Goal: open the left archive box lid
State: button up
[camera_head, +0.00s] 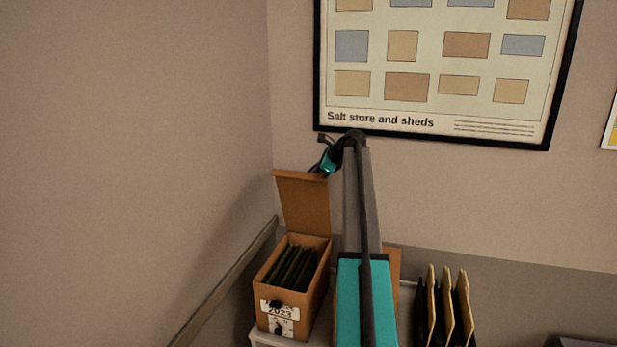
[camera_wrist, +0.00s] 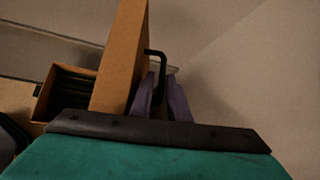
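The left archive box (camera_head: 290,290) is an open cardboard box with dark folders inside and a label reading 2023. Its lid (camera_head: 303,203) stands raised, nearly upright, at the back of the box. In the wrist view the lid (camera_wrist: 122,60) rises steeply, with a black handle (camera_wrist: 157,54) on its outer face. The box (camera_wrist: 52,92) shows there at left. My gripper (camera_wrist: 161,78) has its two purple fingers close together, with the lower part of the handle between them; it appears shut on it. In the head view my wrist is just behind the lid's top right corner, fingertips hidden.
Another brown box (camera_head: 393,275) is mostly hidden behind my arm. Several upright folders (camera_head: 448,305) stand right of it. A wall meets the corner close on the left, with a rail (camera_head: 225,282) along it. A framed poster (camera_head: 440,138) hangs above.

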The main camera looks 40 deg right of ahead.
jog(key=shift+w+a, duration=0.1)
jog(key=shift+s+r+b, duration=0.4)
jog(key=shift+s, duration=0.15)
jog(key=b+v, duration=0.3)
jog(key=v, duration=0.9)
jog(key=shift+s+d+r+b, duration=0.15)
jog(key=shift+d+r+b, duration=0.1)
jog(key=shift+b, duration=0.1)
